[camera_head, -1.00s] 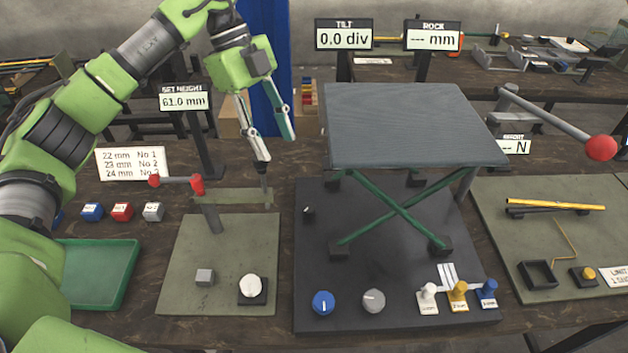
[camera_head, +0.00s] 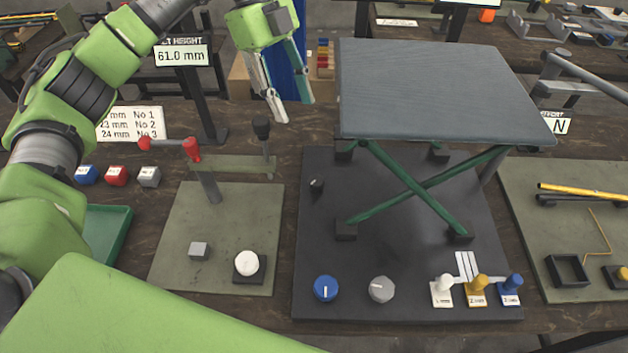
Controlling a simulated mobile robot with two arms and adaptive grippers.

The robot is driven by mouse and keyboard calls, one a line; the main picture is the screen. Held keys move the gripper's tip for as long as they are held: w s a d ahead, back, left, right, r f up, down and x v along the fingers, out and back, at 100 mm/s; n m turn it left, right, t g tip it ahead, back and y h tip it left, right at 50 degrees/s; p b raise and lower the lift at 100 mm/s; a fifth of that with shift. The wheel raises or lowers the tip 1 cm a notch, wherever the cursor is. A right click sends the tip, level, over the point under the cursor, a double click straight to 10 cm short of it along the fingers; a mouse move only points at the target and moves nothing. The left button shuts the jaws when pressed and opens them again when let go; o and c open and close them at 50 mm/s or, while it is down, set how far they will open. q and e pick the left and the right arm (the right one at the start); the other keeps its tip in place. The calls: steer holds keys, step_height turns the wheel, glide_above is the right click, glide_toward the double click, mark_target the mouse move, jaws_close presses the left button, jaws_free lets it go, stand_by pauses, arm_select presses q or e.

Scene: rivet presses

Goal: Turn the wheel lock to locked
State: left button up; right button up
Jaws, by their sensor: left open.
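No part is labelled as the wheel lock, so I cannot tell for sure which it is. On the black base plate (camera_head: 400,285) there is a small black knob (camera_head: 316,184) with a light mark, at the left edge. At the front of the plate are a blue dial (camera_head: 326,288) and a grey dial (camera_head: 381,289), each with a white pointer line. My left gripper (camera_head: 294,108) is open and empty, left of the grey platform (camera_head: 435,90) and above the back of the table, apart from all the knobs. My right gripper is not in view.
The grey platform on crossed green legs overhangs the plate. White, yellow and blue levers (camera_head: 477,284) stand front right. A green tray (camera_head: 105,235) is at left.

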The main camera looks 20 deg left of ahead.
arm_select(q)
steer(key=b, duration=0.4)
glide_toward(316, 179)
steer(key=p+x, duration=0.1)
steer(key=x, duration=0.7)
steer(key=shift+s+d+f, duration=0.1)
steer(key=shift+s+f, duration=0.05)
steer(key=shift+f, duration=0.2)
steer(key=c, duration=1.1)
